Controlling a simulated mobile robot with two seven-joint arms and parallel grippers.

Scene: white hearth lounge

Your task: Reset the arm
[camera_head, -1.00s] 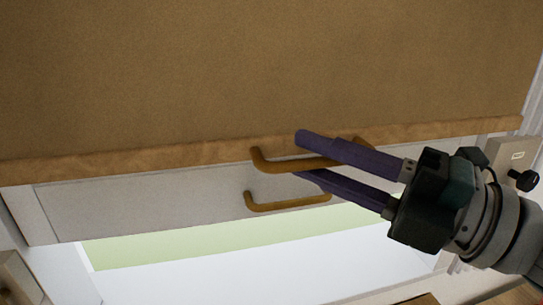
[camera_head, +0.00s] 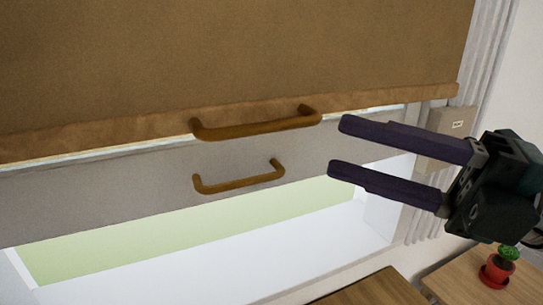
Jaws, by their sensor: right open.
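My right gripper (camera_head: 336,148) comes in from the right with its two dark purple fingers spread apart and nothing between them. It is just right of a wooden handle (camera_head: 256,128) on the lower edge of a brown blind (camera_head: 230,60), and apart from it. A second, lower wooden handle (camera_head: 239,183) sits on the pale window frame (camera_head: 120,193) below the blind. My left gripper is not in the view.
A wooden surface (camera_head: 480,275) at the bottom right carries a small cactus in a red pot (camera_head: 496,270), under my right gripper. A beige box (camera_head: 450,124) is on the wall behind the gripper. Another wooden surface (camera_head: 375,290) is at the bottom centre.

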